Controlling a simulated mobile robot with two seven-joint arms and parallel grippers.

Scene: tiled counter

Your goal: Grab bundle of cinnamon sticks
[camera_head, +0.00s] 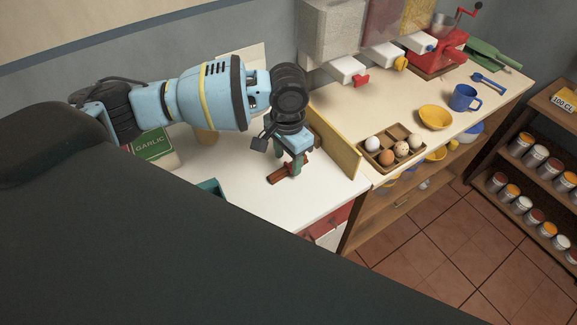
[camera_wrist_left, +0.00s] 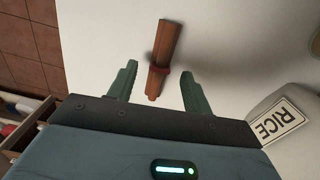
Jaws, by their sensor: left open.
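The bundle of cinnamon sticks (camera_head: 279,176) is reddish brown and lies on the white counter under my left gripper. In the left wrist view the bundle (camera_wrist_left: 164,50) has a dark red band (camera_wrist_left: 159,69) around it. My left gripper (camera_head: 291,165) points down at the bundle and is open. In the left wrist view its two green fingers (camera_wrist_left: 158,84) are apart, with the near end of the bundle showing between them and the far end reaching beyond the fingertips. Whether a finger touches it I cannot tell. My right gripper is not in view.
A green garlic box (camera_head: 152,145) stands left on the counter. A yellowish board (camera_head: 334,145) stands upright right of the gripper, with an egg tray (camera_head: 391,158) beyond it. A container labelled RICE (camera_wrist_left: 280,120) is at the right in the wrist view. The counter's front edge is close.

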